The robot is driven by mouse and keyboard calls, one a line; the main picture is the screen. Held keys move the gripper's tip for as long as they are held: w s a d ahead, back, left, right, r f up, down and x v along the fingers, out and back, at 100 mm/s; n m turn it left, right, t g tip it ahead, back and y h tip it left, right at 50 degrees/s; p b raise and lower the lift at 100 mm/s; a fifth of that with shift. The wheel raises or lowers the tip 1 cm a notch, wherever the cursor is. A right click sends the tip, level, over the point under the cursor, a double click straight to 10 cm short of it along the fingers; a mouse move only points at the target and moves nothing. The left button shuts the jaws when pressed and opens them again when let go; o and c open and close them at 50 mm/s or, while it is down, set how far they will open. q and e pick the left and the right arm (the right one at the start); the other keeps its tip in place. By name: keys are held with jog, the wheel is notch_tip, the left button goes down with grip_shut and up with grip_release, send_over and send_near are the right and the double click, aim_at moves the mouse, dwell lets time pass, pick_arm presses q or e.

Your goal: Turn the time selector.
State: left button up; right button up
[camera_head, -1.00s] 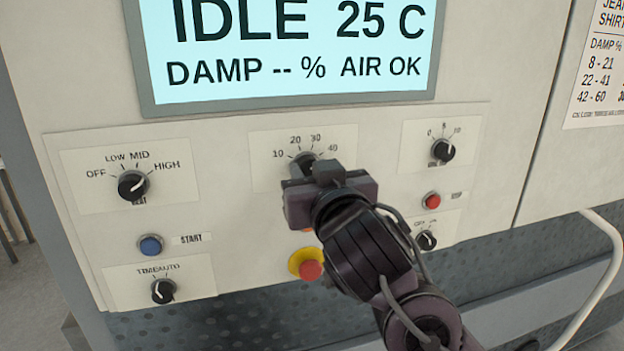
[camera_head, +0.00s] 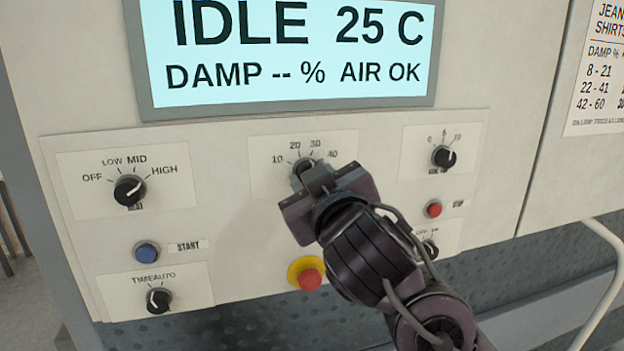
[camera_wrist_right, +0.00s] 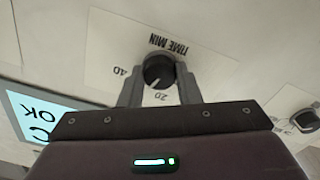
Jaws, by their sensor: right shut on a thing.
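The time selector is a black knob (camera_head: 303,166) on a white plate marked 10, 20, 30 and 40, in the middle of the panel. In the right wrist view the knob (camera_wrist_right: 159,71) sits between my two grey fingers, with "TIME MIN" printed beside it. My right gripper (camera_head: 313,175) is shut on this knob, its palm tilted in the head view. The gripper (camera_wrist_right: 160,88) hides much of the knob and part of its plate in the head view. The knob's white line points near the 20 in the wrist view. My left gripper is not in view.
The display (camera_head: 290,50) reads IDLE, 25 C. A heat knob (camera_head: 129,190), blue start button (camera_head: 146,252) and mode knob (camera_head: 158,300) are at left. A yellow-ringed red button (camera_head: 309,279) is just below my gripper. A small knob (camera_head: 444,157) and red button (camera_head: 433,209) are at right.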

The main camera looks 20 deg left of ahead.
jog(key=o, duration=1)
jog(key=shift+c, duration=0.2)
jog(key=shift+s, duration=0.1)
jog(key=b+v, duration=0.2)
jog(key=v, duration=0.5)
jog(key=shift+s+d+b, duration=0.25)
jog(key=shift+b, duration=0.15)
jog(key=shift+f, duration=0.1)
